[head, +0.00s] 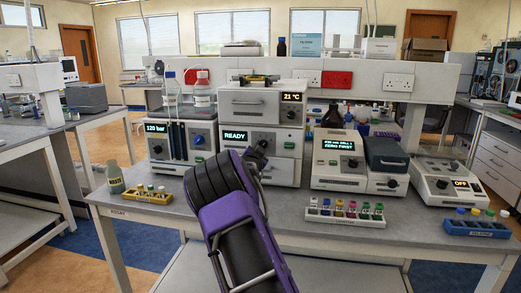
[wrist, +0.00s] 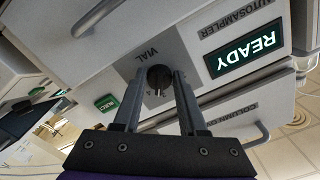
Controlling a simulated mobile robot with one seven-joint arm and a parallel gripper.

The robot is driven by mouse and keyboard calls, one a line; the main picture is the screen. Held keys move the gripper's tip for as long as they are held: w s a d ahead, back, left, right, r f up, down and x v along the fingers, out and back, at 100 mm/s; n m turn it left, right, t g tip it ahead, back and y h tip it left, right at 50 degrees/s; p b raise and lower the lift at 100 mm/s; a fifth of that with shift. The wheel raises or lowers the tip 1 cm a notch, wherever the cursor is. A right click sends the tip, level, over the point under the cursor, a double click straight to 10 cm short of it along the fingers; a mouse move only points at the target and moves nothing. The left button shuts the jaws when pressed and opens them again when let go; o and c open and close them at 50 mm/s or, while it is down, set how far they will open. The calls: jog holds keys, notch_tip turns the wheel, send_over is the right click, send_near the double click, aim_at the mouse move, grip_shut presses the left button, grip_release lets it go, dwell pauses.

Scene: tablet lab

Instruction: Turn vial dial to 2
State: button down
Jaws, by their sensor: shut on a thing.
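The vial dial (wrist: 159,77) is a round dark knob on the pale front of the autosampler, under the word VIAL in the wrist view. My gripper (wrist: 161,86) is shut on it, with one finger on each side. In the head view my gripper (head: 259,148) reaches the autosampler (head: 289,150) front and covers the dial. The autosampler's green display (wrist: 243,53) reads READY. The dial's numbers and setting cannot be read.
A green button (wrist: 106,103) is near the dial. A drawer handle (wrist: 98,18) sticks out close by. A pump unit reading 120 bar (head: 180,137) stands left, a unit reading ZERO FIRST (head: 340,160) right. Vial racks (head: 345,214) line the bench front.

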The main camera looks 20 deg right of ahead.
jog(key=n, duration=1)
jog(key=shift+s+d+n+p, duration=0.1)
jog(key=shift+d+n+p, duration=0.05)
jog(key=shift+n+p, duration=0.25)
dwell(0.3)
jog(key=shift+c, duration=2.3)
grip_release()
jog(key=shift+s, duration=0.15)
jog(key=v, duration=1.7)
